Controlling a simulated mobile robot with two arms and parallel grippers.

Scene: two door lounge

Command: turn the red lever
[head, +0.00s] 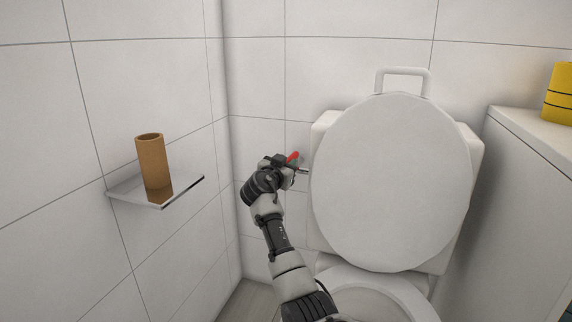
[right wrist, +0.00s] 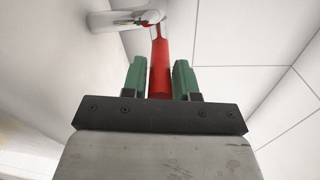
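The red lever (head: 293,157) sticks out at the left side of the white toilet tank (head: 322,130). In the right wrist view the red lever (right wrist: 160,62) runs from a shiny metal fitting (right wrist: 150,17) down between the green fingers. My right gripper (head: 287,162) is at the lever, and its fingers (right wrist: 160,80) lie on both sides of it. The lever fills nearly all of the gap, so the gripper looks shut on it. The lever's near end is hidden behind the gripper's dark body. My left gripper is not in view.
The raised toilet lid (head: 390,180) stands just right of my right arm, above the bowl. A small wall shelf (head: 130,194) with a brown cylinder (head: 152,162) is on the left. A white ledge (head: 530,130) with a yellow object (head: 561,94) is on the right.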

